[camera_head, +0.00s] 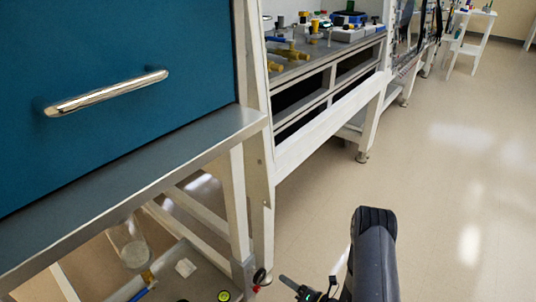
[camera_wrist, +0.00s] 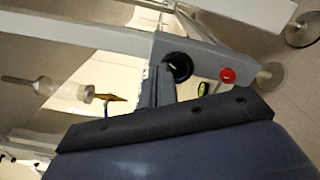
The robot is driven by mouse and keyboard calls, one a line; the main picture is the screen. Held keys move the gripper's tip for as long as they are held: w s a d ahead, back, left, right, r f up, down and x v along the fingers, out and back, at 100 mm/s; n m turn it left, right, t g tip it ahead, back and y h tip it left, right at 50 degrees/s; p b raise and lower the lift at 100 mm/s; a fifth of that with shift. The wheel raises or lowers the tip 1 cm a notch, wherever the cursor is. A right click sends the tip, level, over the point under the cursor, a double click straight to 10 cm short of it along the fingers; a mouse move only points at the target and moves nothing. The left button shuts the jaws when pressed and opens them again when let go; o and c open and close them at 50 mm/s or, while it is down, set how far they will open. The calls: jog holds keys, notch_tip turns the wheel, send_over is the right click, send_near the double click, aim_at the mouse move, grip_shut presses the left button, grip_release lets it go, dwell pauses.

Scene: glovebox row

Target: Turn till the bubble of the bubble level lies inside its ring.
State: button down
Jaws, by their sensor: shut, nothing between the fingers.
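The bubble level (camera_head: 224,296) appears as a small round yellow-green piece with a dark middle, at the bottom edge of the head view. A small yellow-green piece (camera_wrist: 203,89), likely the same level, shows in the wrist view. The picture is too small to tell where its bubble lies against the ring. A dark round knob (camera_wrist: 180,66) sits on the pale frame, close to my fingertips. I cannot tell whether they touch. My gripper (camera_wrist: 161,72) is shut and empty, its fingers pointing toward the frame. In the head view, my arm reaches in from the bottom.
A red button (camera_wrist: 228,75) is right of the knob. A steel ledge (camera_head: 150,185) under a blue panel (camera_head: 110,80) with a bar handle (camera_head: 108,93) overhangs the lower shelf. A clear cylinder (camera_head: 130,245) stands below. The floor (camera_head: 450,170) at right is clear.

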jog(key=b+x, duration=0.1)
jog(key=x, duration=0.5)
jog(key=shift+w+a, duration=0.2)
jog(key=shift+a, duration=0.1)
jog(key=shift+s+f+b, duration=0.1)
jog(key=shift+f+b, duration=0.15)
jog(key=shift+b, duration=0.05)
dwell(0.6)
jog(key=shift+w+d+f+b, duration=0.25)
jog(key=shift+f+b, duration=0.2)
jog(key=shift+b, duration=0.5)
jog(key=shift+w+d+f+b, duration=0.1)
jog(key=shift+w+f+b, duration=0.3)
jog(key=shift+b, duration=0.55)
jog(key=v, duration=0.6)
jog(key=shift+w+d, duration=0.25)
jog(key=shift+d, duration=0.05)
jog(key=shift+a+r, duration=0.15)
